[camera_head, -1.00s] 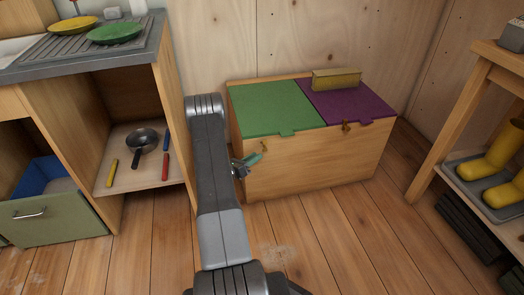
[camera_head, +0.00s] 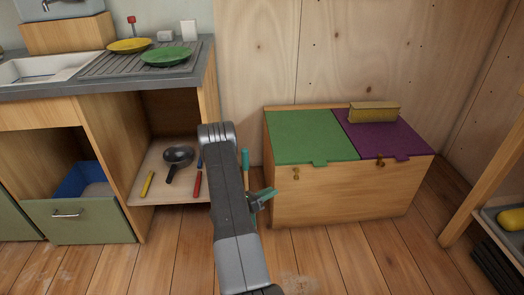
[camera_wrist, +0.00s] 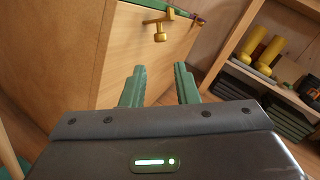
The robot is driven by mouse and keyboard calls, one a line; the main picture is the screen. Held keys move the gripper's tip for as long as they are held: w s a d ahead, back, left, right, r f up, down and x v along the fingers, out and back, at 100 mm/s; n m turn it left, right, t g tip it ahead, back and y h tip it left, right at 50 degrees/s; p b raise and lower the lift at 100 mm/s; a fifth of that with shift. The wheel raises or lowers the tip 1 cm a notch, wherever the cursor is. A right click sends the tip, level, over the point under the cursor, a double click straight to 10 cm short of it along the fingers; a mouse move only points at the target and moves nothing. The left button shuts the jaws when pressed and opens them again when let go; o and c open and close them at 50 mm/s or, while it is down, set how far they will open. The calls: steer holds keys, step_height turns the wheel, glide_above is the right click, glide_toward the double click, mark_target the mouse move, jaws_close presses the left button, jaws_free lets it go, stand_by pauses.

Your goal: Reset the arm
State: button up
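My arm stands up in the middle of the head view, in front of the floor by the box. My gripper (camera_wrist: 160,86) shows in the wrist view with its two green fingers apart and nothing between them. In the head view its green fingers (camera_head: 262,195) show to the right of the arm, in front of the left part of the wooden box (camera_head: 335,194). The box has a green lid (camera_head: 303,136) and a purple lid (camera_head: 390,140), both shut. Its front and a brass latch (camera_wrist: 159,30) are beyond the fingers in the wrist view.
A yellow block-like item (camera_head: 374,112) lies on the box. At left is a kitchen counter (camera_head: 100,83) with plates, a shelf with a pan (camera_head: 178,156), and an open green drawer (camera_head: 80,220). The floor in front is clear.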

mark_target(296, 177)
steer(key=b+x, duration=0.3)
steer(key=x, duration=1)
steer(key=shift+f, duration=0.1)
steer(key=shift+w+d, duration=0.1)
steer(key=shift+d, duration=0.2)
steer(key=shift+a, duration=0.1)
